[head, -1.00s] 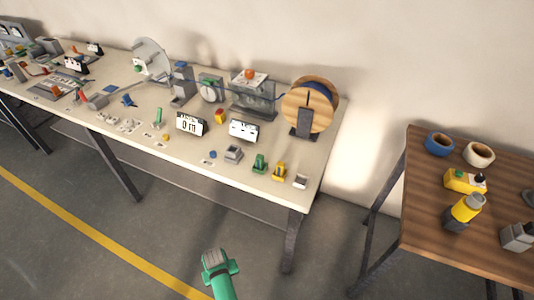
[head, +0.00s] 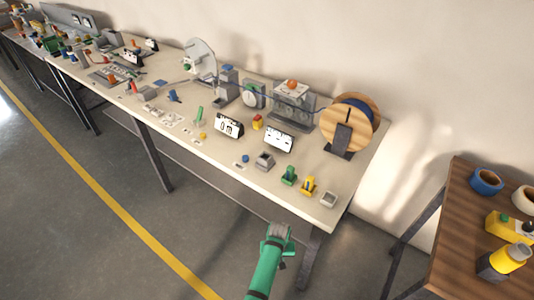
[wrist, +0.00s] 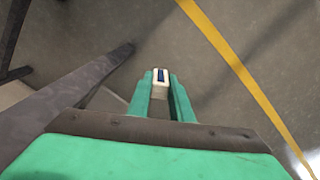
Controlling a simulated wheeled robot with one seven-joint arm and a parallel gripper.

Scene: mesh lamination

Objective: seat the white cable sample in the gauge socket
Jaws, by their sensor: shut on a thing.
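My gripper (head: 278,232) is in front of the long table's right end, over the floor in the head view. In the wrist view its two green fingers (wrist: 160,84) are shut on a small white piece with a dark blue middle, which I take for the white cable sample (wrist: 160,76). The sample is too small to make out in the head view. A grey block with a recessed top (head: 265,161) stands near the table's front edge and may be the gauge socket; I cannot tell for sure. A dial gauge (head: 253,93) stands farther back.
Green (head: 289,175) and yellow (head: 308,186) pieces and a small pale block (head: 328,200) line the front right of the table. Two display boxes (head: 229,125) (head: 279,138) and a wooden spool (head: 350,120) stand behind. A brown table (head: 455,215) is at right.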

